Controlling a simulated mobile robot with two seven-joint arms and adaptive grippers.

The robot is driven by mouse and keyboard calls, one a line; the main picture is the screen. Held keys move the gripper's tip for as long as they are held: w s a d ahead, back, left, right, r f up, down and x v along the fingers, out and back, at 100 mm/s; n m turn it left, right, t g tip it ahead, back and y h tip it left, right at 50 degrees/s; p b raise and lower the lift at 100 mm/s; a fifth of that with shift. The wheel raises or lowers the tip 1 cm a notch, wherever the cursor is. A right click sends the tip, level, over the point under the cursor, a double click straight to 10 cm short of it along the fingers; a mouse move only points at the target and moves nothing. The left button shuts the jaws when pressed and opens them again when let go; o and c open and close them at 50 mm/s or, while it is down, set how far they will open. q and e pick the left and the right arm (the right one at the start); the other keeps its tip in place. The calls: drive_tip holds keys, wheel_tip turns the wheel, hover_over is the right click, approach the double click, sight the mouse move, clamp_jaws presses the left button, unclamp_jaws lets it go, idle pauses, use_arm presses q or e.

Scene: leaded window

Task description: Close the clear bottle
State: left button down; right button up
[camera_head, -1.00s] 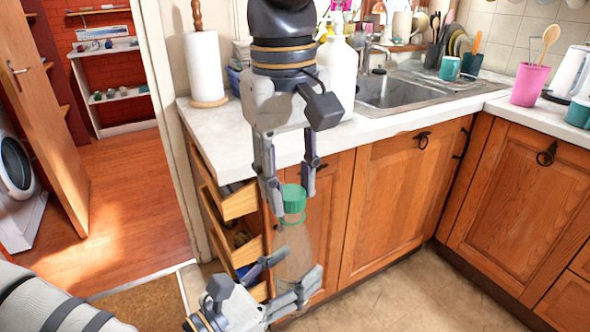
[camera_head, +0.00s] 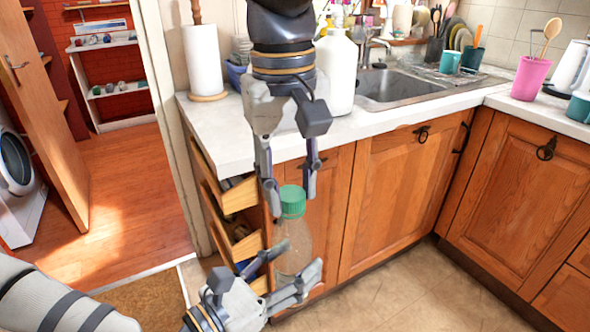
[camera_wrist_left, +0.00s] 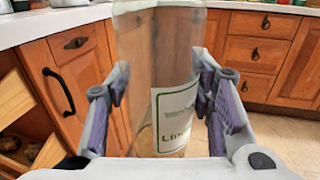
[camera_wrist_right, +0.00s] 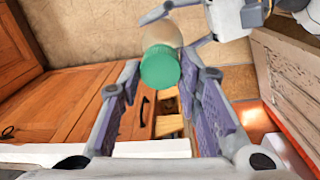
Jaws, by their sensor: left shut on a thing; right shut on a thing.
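The clear bottle (camera_head: 296,240) is upright in front of the cabinets, held off the floor. The left wrist view shows its see-through body (camera_wrist_left: 150,50) with a white and green label (camera_wrist_left: 175,115). My left gripper (camera_head: 293,266) is shut on the bottle's body from below left. The green cap (camera_head: 292,202) sits at the top of the bottle with no visible gap; whether it is screwed tight I cannot tell. My right gripper (camera_head: 290,197) comes down from above, shut on the cap, which also shows between its fingers in the right wrist view (camera_wrist_right: 160,68).
Open drawers (camera_head: 238,197) stand just left of the bottle. The counter (camera_head: 225,135) edge is behind and above it, with a white bottle (camera_head: 338,70) and a paper towel roll (camera_head: 203,62). Cabinet doors (camera_head: 395,195) are close behind; the floor at right is clear.

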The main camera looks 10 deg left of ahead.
drive_tip(key=m, duration=0.3)
drive_tip(key=shift+m, duration=0.3)
drive_tip(key=m, duration=0.4)
drive_tip(key=shift+m, duration=0.4)
drive_tip(key=o, duration=0.7)
drive_tip(key=shift+r, duration=2.3)
